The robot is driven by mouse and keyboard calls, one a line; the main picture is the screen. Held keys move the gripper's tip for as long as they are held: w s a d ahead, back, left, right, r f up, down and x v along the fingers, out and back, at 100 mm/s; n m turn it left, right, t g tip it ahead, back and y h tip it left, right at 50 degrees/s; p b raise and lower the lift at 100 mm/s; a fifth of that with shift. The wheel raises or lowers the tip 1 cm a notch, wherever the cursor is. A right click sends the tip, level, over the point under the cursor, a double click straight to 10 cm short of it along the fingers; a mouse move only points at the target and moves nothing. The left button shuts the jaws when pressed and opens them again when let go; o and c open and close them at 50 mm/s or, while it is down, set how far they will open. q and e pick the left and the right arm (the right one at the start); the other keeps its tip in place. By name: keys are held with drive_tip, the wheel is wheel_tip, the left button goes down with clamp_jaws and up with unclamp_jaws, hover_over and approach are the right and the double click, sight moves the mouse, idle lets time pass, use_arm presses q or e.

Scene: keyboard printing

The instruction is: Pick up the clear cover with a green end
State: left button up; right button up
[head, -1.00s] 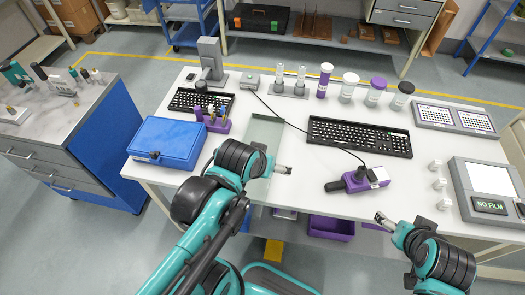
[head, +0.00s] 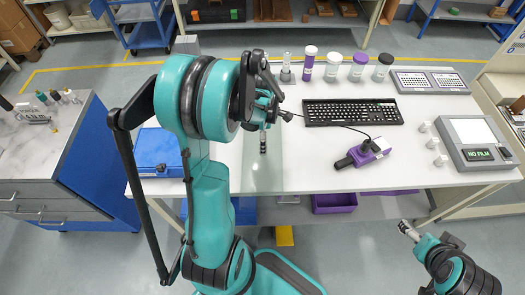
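A clear upright cover (head: 287,62) stands at the back of the table in the head view, left of the purple-labelled white bottle. My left arm hides what stands beside it, and I cannot make out a green end on it. My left gripper (head: 263,146) points down over a clear, greenish pane (head: 262,178) on the table, in front of the clear cover and apart from it. Its fingers are too small to tell whether they are open. My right gripper (head: 408,231) is off the table's front edge at the lower right, with nothing visible in it.
A black keyboard (head: 352,112) and a purple handheld tool (head: 363,153) with a cable lie right of my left gripper. White bottles with purple and dark lids (head: 359,67) line the back. A blue box (head: 165,152) sits left. A grey device (head: 474,140) reading "NO FILM" stands right.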

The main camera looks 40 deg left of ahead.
use_arm(q)
wheel_tip(320, 180, down, 6)
drive_tip(key=shift+s+a+f+b, duration=0.1)
drive_tip(key=shift+f+b, duration=0.05)
drive_tip(key=shift+b, duration=1.05)
drive_tip(key=shift+s, duration=0.15)
drive_tip(key=c, duration=1.4)
